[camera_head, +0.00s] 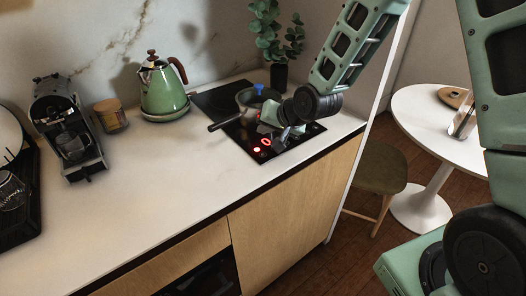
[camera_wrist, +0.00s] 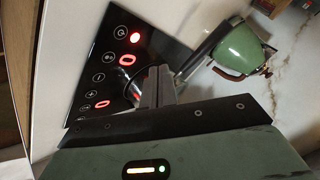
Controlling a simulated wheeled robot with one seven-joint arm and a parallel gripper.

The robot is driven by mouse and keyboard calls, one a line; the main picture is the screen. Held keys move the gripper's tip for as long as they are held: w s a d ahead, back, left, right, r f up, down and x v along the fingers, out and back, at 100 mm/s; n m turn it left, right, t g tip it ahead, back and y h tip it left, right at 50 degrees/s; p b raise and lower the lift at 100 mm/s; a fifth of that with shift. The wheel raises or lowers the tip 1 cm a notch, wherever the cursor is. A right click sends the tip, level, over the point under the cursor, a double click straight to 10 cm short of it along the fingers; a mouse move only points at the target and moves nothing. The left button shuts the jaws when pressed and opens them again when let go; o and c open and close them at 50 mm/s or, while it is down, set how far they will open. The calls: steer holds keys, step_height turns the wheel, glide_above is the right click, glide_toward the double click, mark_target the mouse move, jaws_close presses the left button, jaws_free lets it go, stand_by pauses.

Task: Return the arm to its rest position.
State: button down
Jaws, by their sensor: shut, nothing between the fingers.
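My gripper (camera_head: 284,136) is low over the front part of the black cooktop (camera_head: 285,143), just in front of the dark pan. Its fingers are shut with nothing between them; the closed fingers also show in the wrist view (camera_wrist: 158,84), over the cooktop's control area (camera_wrist: 108,62). My green arm reaches down to it from the upper right in the head view. I cannot tell whether the fingertips touch the glass.
The pan (camera_head: 246,99) stands on the cooktop, with a blue item (camera_head: 259,88) at it and its handle (camera_head: 225,122) pointing left. Red control lights glow. A green kettle (camera_head: 162,92), jar (camera_head: 111,115), coffee machine (camera_head: 68,130) and plant (camera_head: 279,35) stand around. The front counter is clear.

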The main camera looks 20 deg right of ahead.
steer(key=s+a+r+n+g, duration=0.2)
steer(key=s+a+n, duration=0.15)
steer(key=s, duration=0.35)
steer(key=s+a+r+n+g, duration=0.2)
steer(key=s+a+r+n, duration=0.15)
steer(key=s, duration=0.45)
steer(key=s+r+n+g+h, duration=0.3)
steer(key=s+n+g, duration=0.1)
steer(key=s, duration=1.3)
steer(key=shift+s+d+n, duration=0.15)
steer(key=shift+s+n, duration=0.1)
steer(key=shift+n, duration=0.25)
